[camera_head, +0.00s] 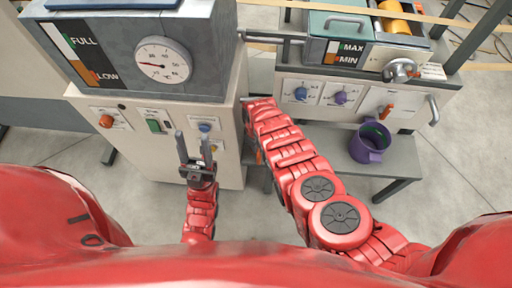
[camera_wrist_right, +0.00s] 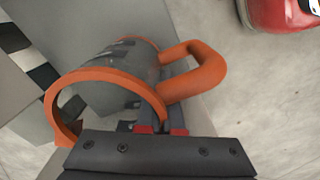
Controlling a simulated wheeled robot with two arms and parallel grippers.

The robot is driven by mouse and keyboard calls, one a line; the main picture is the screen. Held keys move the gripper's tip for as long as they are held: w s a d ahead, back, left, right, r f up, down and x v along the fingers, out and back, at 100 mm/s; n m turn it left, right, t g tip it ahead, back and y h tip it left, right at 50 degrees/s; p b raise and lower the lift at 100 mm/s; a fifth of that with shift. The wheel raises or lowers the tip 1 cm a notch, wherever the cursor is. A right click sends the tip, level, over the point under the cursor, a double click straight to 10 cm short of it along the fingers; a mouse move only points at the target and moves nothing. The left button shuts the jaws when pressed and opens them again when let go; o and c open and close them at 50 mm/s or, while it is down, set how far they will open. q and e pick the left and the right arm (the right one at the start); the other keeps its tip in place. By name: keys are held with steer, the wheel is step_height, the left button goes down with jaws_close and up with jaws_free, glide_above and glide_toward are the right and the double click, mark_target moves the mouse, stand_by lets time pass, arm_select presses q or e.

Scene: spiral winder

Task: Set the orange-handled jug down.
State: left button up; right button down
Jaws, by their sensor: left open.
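The orange-handled jug (camera_wrist_right: 112,78) shows in the right wrist view, with a dark grey body, an orange rim and an orange loop handle (camera_wrist_right: 212,68). Its open mouth faces the lower left of that view. My right gripper (camera_wrist_right: 176,75) has its fingers at the handle, close together, and appears shut on it; the handle partly hides the fingertips. In the head view the jug and the right fingertips are hidden behind my right arm and the machines. My left gripper (camera_head: 193,147) is open and empty, in front of the left machine.
A left machine (camera_head: 125,50) with a dial and a FULL/LOW gauge stands in front of me. A right machine (camera_head: 340,95) has knobs and a MAX/MIN gauge. A purple mug (camera_head: 370,143) stands on a low grey bench (camera_head: 395,168) below it. The bench around the mug is bare.

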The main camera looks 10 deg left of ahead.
steer(key=shift+f, duration=0.25)
steer(key=c, duration=1.1)
jaws_free()
steer(key=shift+r, duration=0.1)
steer(key=shift+r, duration=0.1)
steer(key=shift+r+p, duration=0.35)
step_height(320, 180, up, 6)
steer(key=p, duration=0.3)
steer(key=shift+f, duration=0.15)
steer(key=shift+r, duration=2.85)
